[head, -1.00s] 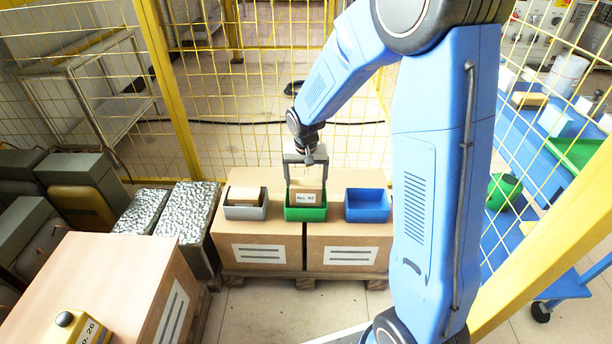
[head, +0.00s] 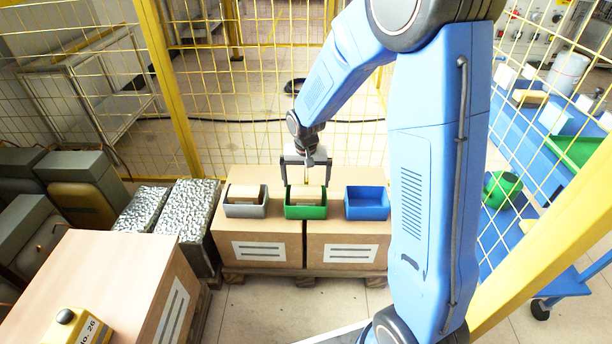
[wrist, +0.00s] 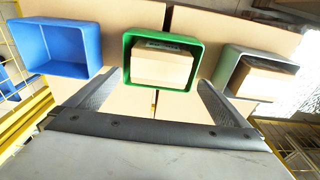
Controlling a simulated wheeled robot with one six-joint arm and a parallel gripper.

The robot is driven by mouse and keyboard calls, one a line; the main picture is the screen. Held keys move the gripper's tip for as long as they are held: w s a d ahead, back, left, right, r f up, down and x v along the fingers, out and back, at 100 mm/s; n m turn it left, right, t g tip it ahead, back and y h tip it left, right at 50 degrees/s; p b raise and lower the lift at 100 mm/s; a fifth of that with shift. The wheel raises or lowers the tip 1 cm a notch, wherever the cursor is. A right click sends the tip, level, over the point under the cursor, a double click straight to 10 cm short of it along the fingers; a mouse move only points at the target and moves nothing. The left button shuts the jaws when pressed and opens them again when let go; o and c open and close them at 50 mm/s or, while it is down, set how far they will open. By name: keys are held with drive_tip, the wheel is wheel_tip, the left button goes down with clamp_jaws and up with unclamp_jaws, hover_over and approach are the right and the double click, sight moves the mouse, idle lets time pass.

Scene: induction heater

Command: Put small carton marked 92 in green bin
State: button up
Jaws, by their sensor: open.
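The small carton (head: 306,193) sits inside the green bin (head: 306,212). It is tan, and its number is not readable now. In the wrist view the carton (wrist: 162,70) lies in the green bin (wrist: 127,72), with a dark label on one side. My gripper (head: 305,172) is open and empty above the back of the green bin. In the wrist view its two fingers (wrist: 150,92) are spread wide, apart from the carton.
A grey bin (head: 245,211) with another tan carton (head: 244,192) stands left of the green bin. An empty blue bin (head: 367,213) stands right. All rest on large cardboard boxes (head: 343,246). A yellow mesh fence (head: 270,60) runs behind.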

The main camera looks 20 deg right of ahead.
wheel_tip(320, 180, up, 17)
drive_tip(key=s, duration=0.2)
drive_tip(key=shift+a, duration=0.35)
drive_tip(key=shift+r, duration=0.15)
